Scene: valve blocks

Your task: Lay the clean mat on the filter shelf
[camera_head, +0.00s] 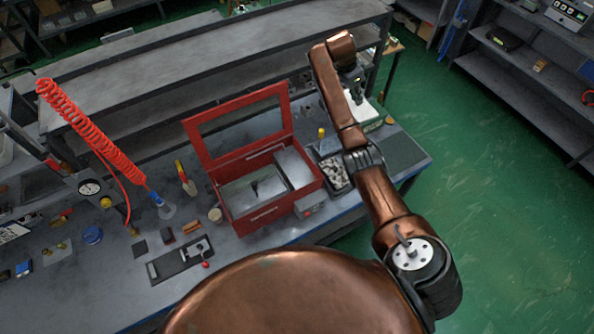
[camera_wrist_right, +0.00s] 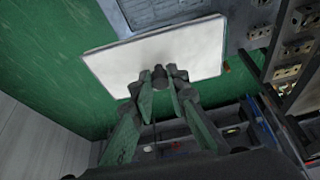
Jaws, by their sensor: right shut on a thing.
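A clean white mat (camera_wrist_right: 125,64), flat and rectangular with rounded corners, is gripped at its near edge by my right gripper (camera_wrist_right: 162,78) in the right wrist view. The fingers are closed on it. In the head view my right gripper (camera_head: 355,76) is over the far right end of the bench, small and partly hidden by the arm. A white patch (camera_head: 369,112) shows just below it; I cannot tell for sure that this is the mat. I cannot tell which surface is the filter shelf. My left gripper is not in view.
A red box (camera_head: 262,212) with its framed lid raised stands on the grey bench (camera_head: 240,238). A tray of pale pieces (camera_head: 334,170) is beside it. A red coiled hose (camera_head: 95,128) hangs at left. Long grey shelves (camera_head: 200,62) run behind. Green floor (camera_head: 480,220) is clear at right.

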